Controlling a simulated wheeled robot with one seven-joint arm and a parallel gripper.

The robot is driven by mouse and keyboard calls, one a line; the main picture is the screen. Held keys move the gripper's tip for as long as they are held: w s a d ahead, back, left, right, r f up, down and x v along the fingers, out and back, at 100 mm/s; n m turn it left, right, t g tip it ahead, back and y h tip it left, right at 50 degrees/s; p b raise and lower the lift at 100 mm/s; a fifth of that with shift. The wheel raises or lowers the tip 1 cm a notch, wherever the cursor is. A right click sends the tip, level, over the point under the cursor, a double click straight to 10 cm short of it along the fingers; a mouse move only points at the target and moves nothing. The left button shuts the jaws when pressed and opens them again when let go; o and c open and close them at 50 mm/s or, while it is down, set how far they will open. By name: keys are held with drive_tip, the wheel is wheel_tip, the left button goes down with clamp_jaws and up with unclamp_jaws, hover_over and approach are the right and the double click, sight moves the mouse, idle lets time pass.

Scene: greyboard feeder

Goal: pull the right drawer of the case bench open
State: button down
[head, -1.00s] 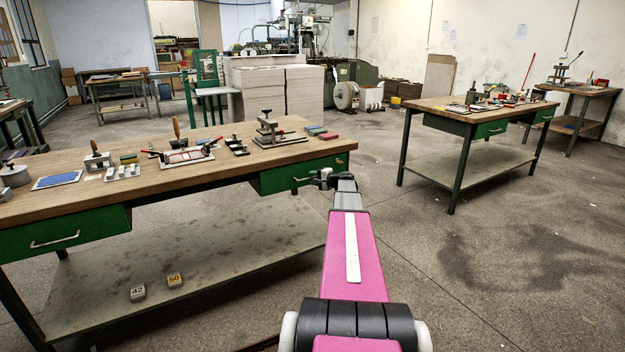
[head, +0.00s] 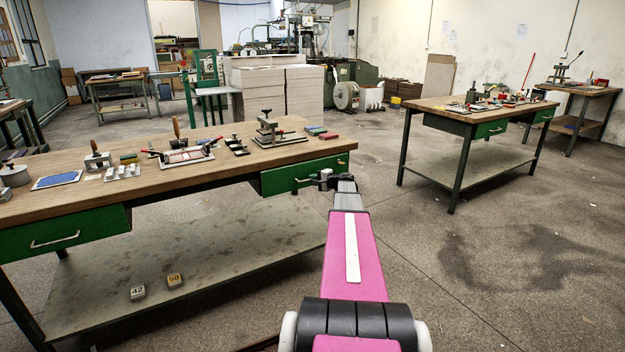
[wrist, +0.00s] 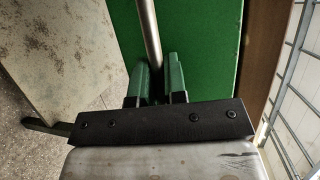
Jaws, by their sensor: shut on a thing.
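The case bench (head: 110,192) has a wooden top and two green drawers. The right drawer (head: 285,178) is under the right end of the top and looks closed or nearly so in the head view. My gripper (head: 318,180) is at its front. In the wrist view my gripper (wrist: 157,78) has its two green fingers shut on the metal bar handle (wrist: 149,35), one finger on each side. The green drawer front (wrist: 195,40) fills the middle of that view. In the head view my gripper hides part of the handle.
The left drawer (head: 62,233) is shut. Tools, including a small press (head: 270,130), stand on the bench top. Two numbered blocks (head: 155,287) lie on the lower shelf (head: 200,255). Another bench (head: 470,115) stands to the right, with open floor between.

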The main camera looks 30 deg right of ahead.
drive_tip(key=s+d, duration=0.2)
drive_tip(key=s, duration=3.1)
drive_tip(key=shift+d, duration=0.3)
drive_tip(key=shift+s, duration=0.1)
drive_tip(key=c, duration=1.2)
unclamp_jaws()
drive_tip(key=v, duration=1)
drive_tip(key=shift+s+d+r, duration=0.15)
drive_tip(key=shift+s, duration=0.2)
